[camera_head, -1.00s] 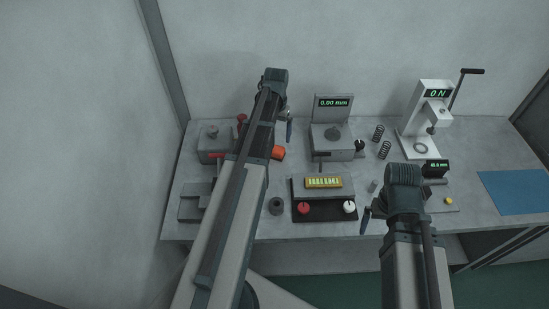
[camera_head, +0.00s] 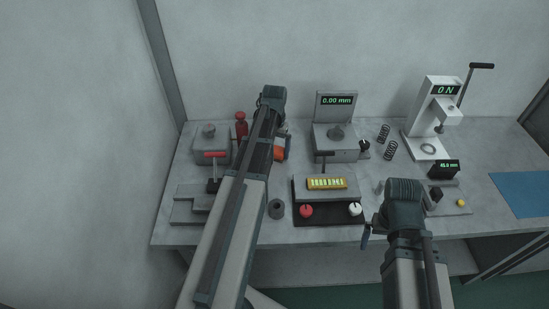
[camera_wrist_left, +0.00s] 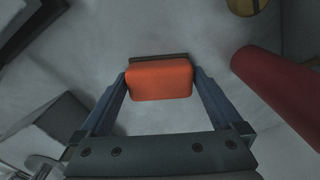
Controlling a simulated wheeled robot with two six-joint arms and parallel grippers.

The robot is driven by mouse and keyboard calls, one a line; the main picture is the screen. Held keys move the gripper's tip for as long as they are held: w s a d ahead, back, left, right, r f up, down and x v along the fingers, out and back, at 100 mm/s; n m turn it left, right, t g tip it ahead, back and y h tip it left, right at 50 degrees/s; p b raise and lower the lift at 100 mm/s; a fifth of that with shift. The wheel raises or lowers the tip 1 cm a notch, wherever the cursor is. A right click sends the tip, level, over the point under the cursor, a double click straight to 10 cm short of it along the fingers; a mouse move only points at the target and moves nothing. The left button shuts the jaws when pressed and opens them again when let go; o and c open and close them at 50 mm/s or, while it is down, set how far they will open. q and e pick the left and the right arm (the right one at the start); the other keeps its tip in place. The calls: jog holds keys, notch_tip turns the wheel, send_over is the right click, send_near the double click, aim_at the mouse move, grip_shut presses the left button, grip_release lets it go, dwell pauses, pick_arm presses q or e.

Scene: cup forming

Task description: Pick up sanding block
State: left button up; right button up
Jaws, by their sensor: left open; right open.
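The sanding block, an orange block with a dark strip along its far edge, shows in the left wrist view (camera_wrist_left: 160,80). My left gripper (camera_wrist_left: 160,76) is open, with one finger on each side of the block. I cannot tell whether the fingers touch it. My right gripper (camera_head: 367,230) is open and empty at the bench's front edge, far from the block.
A gauge stand (camera_head: 336,140) is to the right. A fixture with a yellow part (camera_head: 327,183) and a dark ring (camera_head: 276,208) are nearer the front.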

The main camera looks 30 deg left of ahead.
aim_at(275, 148)
pick_arm(q)
jog(key=c, duration=1)
jog(key=shift+r, duration=0.15)
notch_tip(275, 148, up, 10)
jog(key=p, duration=1)
